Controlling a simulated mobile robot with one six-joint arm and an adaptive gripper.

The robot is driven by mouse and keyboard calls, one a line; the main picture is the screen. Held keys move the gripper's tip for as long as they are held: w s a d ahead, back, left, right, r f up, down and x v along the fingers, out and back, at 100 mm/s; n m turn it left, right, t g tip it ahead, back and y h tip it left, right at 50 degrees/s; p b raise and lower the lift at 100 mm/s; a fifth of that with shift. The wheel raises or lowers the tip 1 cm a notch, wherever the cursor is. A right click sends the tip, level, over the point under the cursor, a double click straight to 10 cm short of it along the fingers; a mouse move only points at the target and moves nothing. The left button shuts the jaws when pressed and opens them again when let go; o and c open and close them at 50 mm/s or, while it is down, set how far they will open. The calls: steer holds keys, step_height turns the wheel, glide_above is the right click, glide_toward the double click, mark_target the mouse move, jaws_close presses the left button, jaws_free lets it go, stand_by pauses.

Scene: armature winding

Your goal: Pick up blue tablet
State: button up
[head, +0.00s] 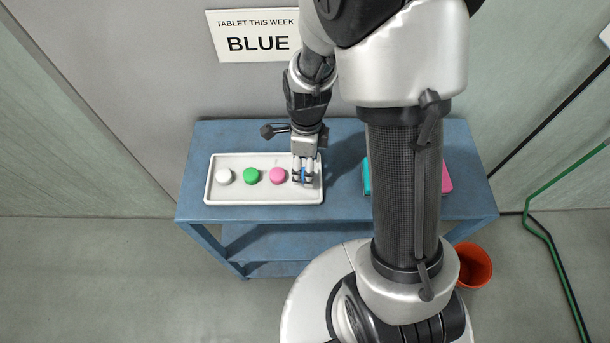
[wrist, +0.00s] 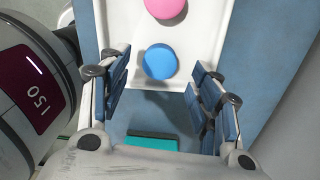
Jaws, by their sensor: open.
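The blue tablet (wrist: 160,62) is a round disc at the end of the white tray (wrist: 199,45), in the wrist view. My gripper (wrist: 161,82) is open, with one blue-padded finger on each side of the tablet and a gap on both sides. In the head view my gripper (head: 303,179) points down over the right end of the white tray (head: 240,200). There the fingers largely hide the blue tablet. A pink tablet (head: 278,176), a green tablet (head: 251,176) and a white tablet (head: 224,176) lie in a row to its left.
The tray stands on a blue table (head: 345,207). A teal item (head: 367,178) and a pink item (head: 447,178) lie right of the tray, partly behind my arm. A wall sign (head: 257,37) reads "TABLET THIS WEEK BLUE". An orange bin (head: 474,266) stands on the floor at right.

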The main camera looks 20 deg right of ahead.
step_height(320, 180, down, 3)
steer(key=shift+a+f+b, duration=0.1)
steer(key=shift+b, duration=0.3)
steer(key=c, duration=1.1)
steer(key=shift+r, duration=0.2)
steer(key=shift+c, duration=0.2)
